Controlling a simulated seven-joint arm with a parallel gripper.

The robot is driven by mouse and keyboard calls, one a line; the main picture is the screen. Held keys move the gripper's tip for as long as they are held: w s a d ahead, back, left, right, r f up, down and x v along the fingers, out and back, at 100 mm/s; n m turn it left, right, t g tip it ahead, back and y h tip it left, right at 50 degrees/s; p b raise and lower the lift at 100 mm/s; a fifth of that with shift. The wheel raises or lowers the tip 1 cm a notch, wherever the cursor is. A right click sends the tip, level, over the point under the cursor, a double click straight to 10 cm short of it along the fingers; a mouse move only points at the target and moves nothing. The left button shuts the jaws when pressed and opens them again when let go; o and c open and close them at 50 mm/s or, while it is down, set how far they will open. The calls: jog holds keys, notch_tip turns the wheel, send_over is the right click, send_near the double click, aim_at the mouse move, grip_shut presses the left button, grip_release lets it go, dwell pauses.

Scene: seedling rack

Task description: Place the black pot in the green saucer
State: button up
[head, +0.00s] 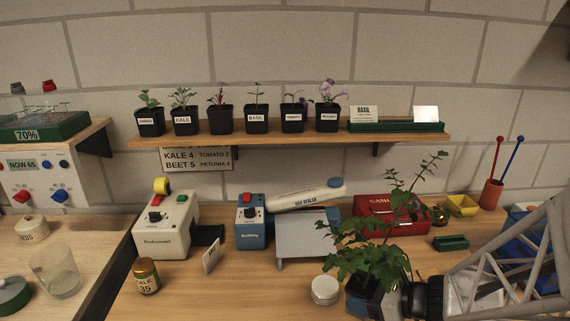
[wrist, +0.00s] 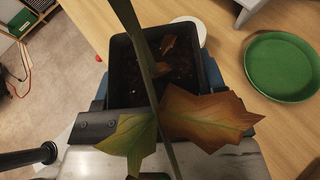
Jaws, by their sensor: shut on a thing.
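The black pot (wrist: 122,84) is square and holds dark soil and a tall leafy plant with green and browning leaves. In the head view the pot (head: 361,288) is at the lower right, partly covered by leaves, beside my gripper (head: 385,298). The green saucer (wrist: 283,66) is round and empty, lying on the wooden table right of the pot in the wrist view, apart from it. I cannot make out this saucer in the head view.
A white-lidded jar (head: 325,290) stands close left of the pot. A grey panel (head: 308,238), red box (head: 385,212) and blue device (head: 251,222) stand behind. Small potted seedlings line the wall shelf (head: 290,137). Another green dish (head: 12,294) lies far left. Table front is partly clear.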

jog(key=shift+m+t+h, duration=0.7)
jog(key=shift+m+t, duration=0.1)
jog(key=shift+m, duration=0.1)
jog(key=shift+w+d, duration=0.15)
jog(key=shift+d, duration=0.8)
jog(key=shift+w+d, duration=0.2)
jog(key=shift+d, duration=0.7)
jog(key=shift+w+d, duration=0.15)
jog(key=shift+d, duration=0.8)
jog(key=shift+w, duration=0.1)
send_over(368, 267)
jog(key=shift+f, duration=0.7)
jog(key=shift+f, duration=1.8)
jog(key=shift+f, duration=0.15)
jog(key=o, duration=1)
